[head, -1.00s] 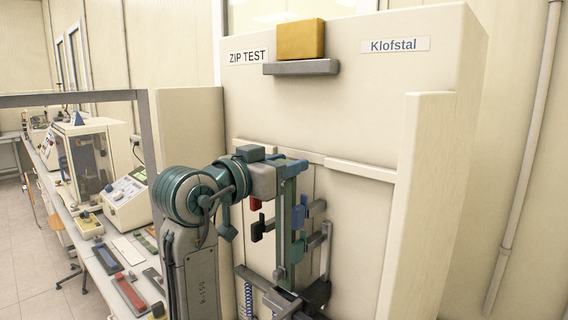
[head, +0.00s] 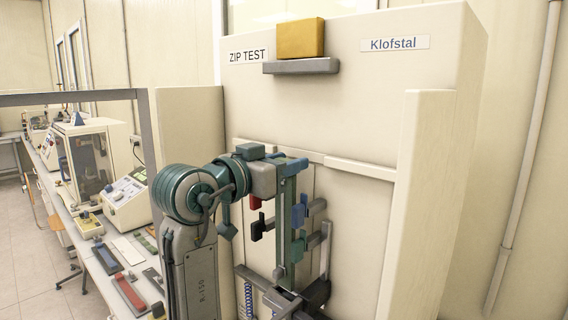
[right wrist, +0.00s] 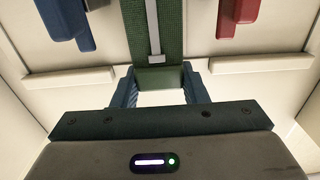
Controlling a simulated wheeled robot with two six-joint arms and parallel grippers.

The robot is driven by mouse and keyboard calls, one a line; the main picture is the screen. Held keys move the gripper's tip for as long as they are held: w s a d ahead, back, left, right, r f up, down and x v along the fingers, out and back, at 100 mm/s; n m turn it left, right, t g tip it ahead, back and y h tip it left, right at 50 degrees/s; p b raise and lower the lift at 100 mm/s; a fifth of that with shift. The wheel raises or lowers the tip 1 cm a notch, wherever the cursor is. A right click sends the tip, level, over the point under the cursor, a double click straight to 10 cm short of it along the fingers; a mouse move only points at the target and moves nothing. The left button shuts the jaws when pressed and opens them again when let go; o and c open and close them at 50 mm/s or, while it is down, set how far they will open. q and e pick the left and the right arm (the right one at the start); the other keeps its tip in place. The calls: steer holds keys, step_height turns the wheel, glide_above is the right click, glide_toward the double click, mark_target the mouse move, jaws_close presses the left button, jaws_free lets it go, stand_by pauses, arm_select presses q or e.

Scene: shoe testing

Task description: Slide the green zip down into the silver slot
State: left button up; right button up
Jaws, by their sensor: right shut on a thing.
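The green zip (right wrist: 157,76) sits between the two blue fingers of my right gripper (right wrist: 160,90) in the right wrist view, and the gripper is shut on it. A green tape (right wrist: 173,25) with a grey strip down its middle runs away from it. In the head view my right gripper (head: 290,164) is at the top of the vertical green tape (head: 288,225), which hangs on the front of the zip test machine. The gripper hides the zip there. Grey metal parts (head: 288,296) stand at the tape's lower end; I cannot make out the silver slot. My left gripper is not in view.
A red block (head: 255,202) and a black block (head: 257,231) are left of the tape, a blue block (head: 298,214) right of it. The cream machine (head: 350,120) has a grey shelf (head: 300,67) with a yellow block (head: 301,39). A bench with instruments (head: 125,200) is at left.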

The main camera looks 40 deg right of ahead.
steer(key=shift+b, duration=0.4)
stand_by(0.7)
steer(key=shift+f+b, duration=1.55)
steer(key=shift+f, duration=0.1)
steer(key=o, duration=1.4)
steer(key=shift+a, duration=0.1)
